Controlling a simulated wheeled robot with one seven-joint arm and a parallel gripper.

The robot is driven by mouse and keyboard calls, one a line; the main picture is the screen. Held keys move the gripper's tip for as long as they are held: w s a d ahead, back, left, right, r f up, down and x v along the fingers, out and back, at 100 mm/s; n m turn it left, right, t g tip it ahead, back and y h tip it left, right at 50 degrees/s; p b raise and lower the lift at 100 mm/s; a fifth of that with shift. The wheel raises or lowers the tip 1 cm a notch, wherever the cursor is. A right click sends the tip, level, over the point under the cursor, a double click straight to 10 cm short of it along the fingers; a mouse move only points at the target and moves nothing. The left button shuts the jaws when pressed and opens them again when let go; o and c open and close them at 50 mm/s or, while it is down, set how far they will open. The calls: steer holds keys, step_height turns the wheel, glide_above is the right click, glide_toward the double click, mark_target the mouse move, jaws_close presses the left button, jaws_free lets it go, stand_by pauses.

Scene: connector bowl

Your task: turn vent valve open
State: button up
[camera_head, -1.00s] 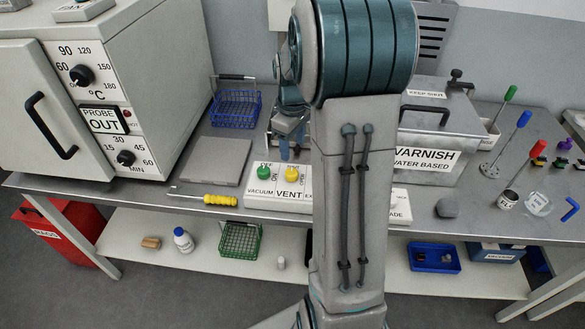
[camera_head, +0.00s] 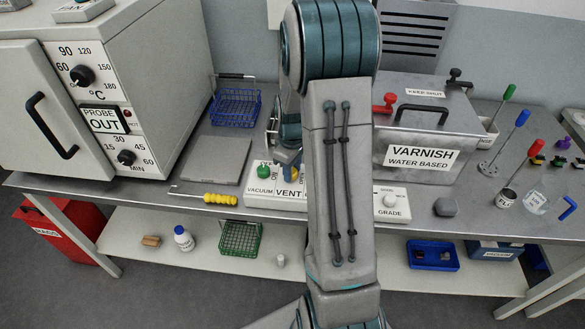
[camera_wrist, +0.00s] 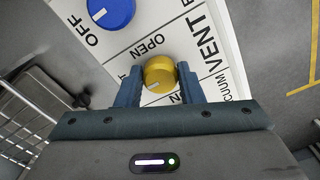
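The yellow vent knob (camera_wrist: 160,74) sits on a white panel beside the word VENT, in the wrist view. A white mark on its face points down and left in that view. An OPEN label is printed above it; another label below is partly covered. My gripper (camera_wrist: 160,76) is open, with one finger on each side of the knob. I cannot tell whether either finger touches it.
A blue knob (camera_wrist: 110,12) marked OFF is near the vent knob in the wrist view. A green vacuum knob (camera_head: 263,171) is left of my gripper. A yellow-handled tool (camera_head: 221,199) lies at the front edge.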

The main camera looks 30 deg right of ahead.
steer(key=c, duration=0.4)
steer(key=m+b, duration=0.1)
steer(key=m, duration=0.2)
steer(key=shift+m+b, duration=0.3)
steer(key=m+b, duration=0.1)
steer(key=m, duration=0.3)
steer(key=shift+a+m, duration=0.15)
steer(key=shift+m, duration=0.15)
steer(key=m, duration=0.5)
steer(key=shift+a, duration=0.1)
steer(key=shift+w+m, duration=0.1)
steer(key=shift+m, duration=2.2)
